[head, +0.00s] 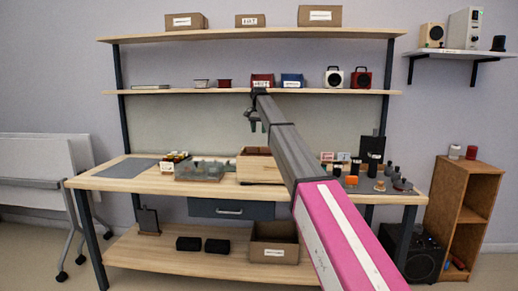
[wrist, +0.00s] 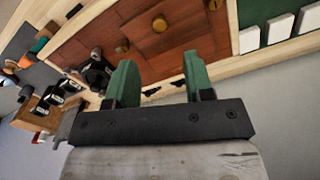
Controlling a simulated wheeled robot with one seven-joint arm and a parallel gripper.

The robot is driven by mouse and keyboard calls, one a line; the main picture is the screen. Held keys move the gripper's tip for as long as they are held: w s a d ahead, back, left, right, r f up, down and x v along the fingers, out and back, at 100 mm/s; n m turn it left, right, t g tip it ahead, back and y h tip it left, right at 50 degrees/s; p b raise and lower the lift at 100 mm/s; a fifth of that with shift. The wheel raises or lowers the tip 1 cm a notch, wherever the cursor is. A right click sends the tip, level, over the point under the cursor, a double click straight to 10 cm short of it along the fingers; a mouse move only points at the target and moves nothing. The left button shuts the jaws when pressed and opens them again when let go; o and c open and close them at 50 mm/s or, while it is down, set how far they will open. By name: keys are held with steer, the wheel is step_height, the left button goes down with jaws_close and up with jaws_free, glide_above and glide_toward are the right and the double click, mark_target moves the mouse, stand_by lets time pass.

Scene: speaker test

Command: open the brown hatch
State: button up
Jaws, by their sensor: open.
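A light wooden box (head: 246,176) stands on the middle of the workbench. In the wrist view its top shows reddish-brown wooden panels (wrist: 185,45) with a round brass knob (wrist: 159,23) and smaller brass pieces near it. The panels look closed; I cannot tell for certain which one is the brown hatch. My gripper (head: 254,124) hangs above the box in the head view. In the wrist view my gripper (wrist: 161,84) has its two green fingers spread wide with nothing between them. The fingers appear apart from the knob.
Small dark and orange parts (head: 352,181) stand on the bench right of the box. A tray of parts (head: 200,172) lies left of it. A shelf (head: 175,91) with bins and speakers runs behind my arm. A grey drawer (head: 231,210) is under the bench top.

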mark_target(260, 148)
step_height(260, 148, down, 10)
steer(key=shift+r, duration=0.1)
stand_by(0.4)
jaws_close()
